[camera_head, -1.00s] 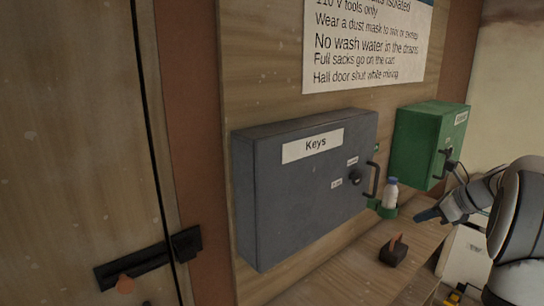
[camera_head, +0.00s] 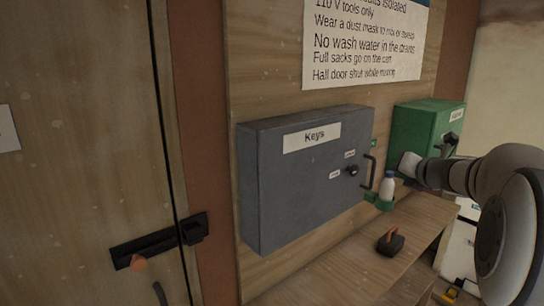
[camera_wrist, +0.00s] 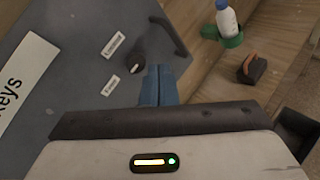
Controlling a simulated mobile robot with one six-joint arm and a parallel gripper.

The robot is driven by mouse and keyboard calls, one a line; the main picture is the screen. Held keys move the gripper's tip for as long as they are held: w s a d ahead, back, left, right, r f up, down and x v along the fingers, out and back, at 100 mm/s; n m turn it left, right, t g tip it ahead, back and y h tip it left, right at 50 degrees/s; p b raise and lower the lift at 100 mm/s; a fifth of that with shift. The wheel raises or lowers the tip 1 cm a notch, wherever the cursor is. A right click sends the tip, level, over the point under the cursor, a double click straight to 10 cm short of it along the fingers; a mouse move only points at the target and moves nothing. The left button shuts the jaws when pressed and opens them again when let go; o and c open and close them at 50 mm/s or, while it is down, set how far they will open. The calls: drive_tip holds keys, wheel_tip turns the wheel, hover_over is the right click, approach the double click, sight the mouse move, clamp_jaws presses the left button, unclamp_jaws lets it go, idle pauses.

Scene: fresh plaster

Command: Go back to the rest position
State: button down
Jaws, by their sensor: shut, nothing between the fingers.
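My gripper shows in the wrist view (camera_wrist: 158,84), its blue fingers pressed together with nothing between them. Behind the fingers in that view is the front of the grey key box (camera_wrist: 75,50), with its dark knob (camera_wrist: 134,63) and bar handle. In the head view my arm reaches in from the right, and its wrist end (camera_head: 410,166) is in front of the green box.
A green box (camera_head: 422,130) is right of the key box. A white bottle (camera_head: 387,184) stands in a green holder (camera_head: 378,202) beside the handle. A dark block with an orange top (camera_head: 391,242) lies on the wooden bench (camera_head: 340,275). A door with a black bolt (camera_head: 150,247) is at left.

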drive_tip(key=s+a+f+m+g, duration=0.3)
drive_tip(key=s+a+f+m, duration=0.3)
drive_tip(key=s+m, duration=0.4)
drive_tip(key=s+a+f+m+g+h, duration=0.1)
drive_tip(key=s+a+f+m+g, duration=0.3)
drive_tip(key=s+m, duration=0.7)
drive_tip(key=s+a+f+m+g+h, duration=0.1)
drive_tip(key=s+a+f+m+g, duration=0.2)
drive_tip(key=s+a+f+m, duration=0.4)
drive_tip(key=s+a+m+b, duration=0.1)
drive_tip(key=s+m, duration=0.2)
drive_tip(key=s, duration=0.3)
drive_tip(key=shift+s+f+m+g, duration=0.2)
drive_tip(key=shift+f+m+g, duration=0.1)
drive_tip(key=shift+f+m, duration=0.1)
drive_tip(key=c, duration=2.2)
unclamp_jaws()
